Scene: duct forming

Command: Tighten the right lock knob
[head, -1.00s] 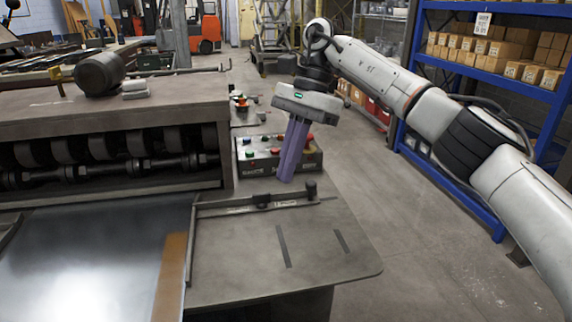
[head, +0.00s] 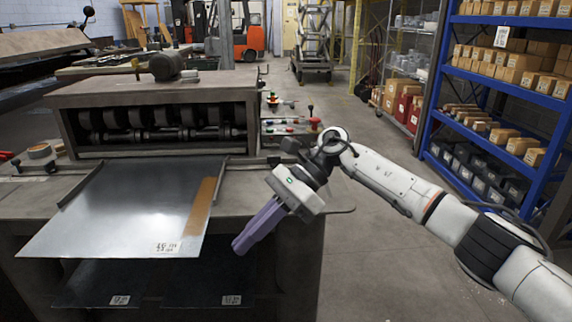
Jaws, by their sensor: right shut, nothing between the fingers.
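My right gripper (head: 240,247) reaches in from the right, its purple fingers closed together and pointing down and left, with nothing held. In the picture its tips are over the front of the bench (head: 235,205), right of the metal sheet's edge. The right lock knob (head: 275,162) is a small dark knob at the right end of the right guide's crossbar, just above and behind my gripper body. The gripper is apart from it. The wrist partly crowds that spot, so the knob's details are hard to see. My left gripper is not in view.
A shiny metal sheet (head: 120,210) lies between the guides before the roller machine (head: 150,95). A control box (head: 290,127) stands behind my wrist. Dark sheets (head: 205,285) lie on the shelf below. A blue rack (head: 500,100) stands at right; the floor between is clear.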

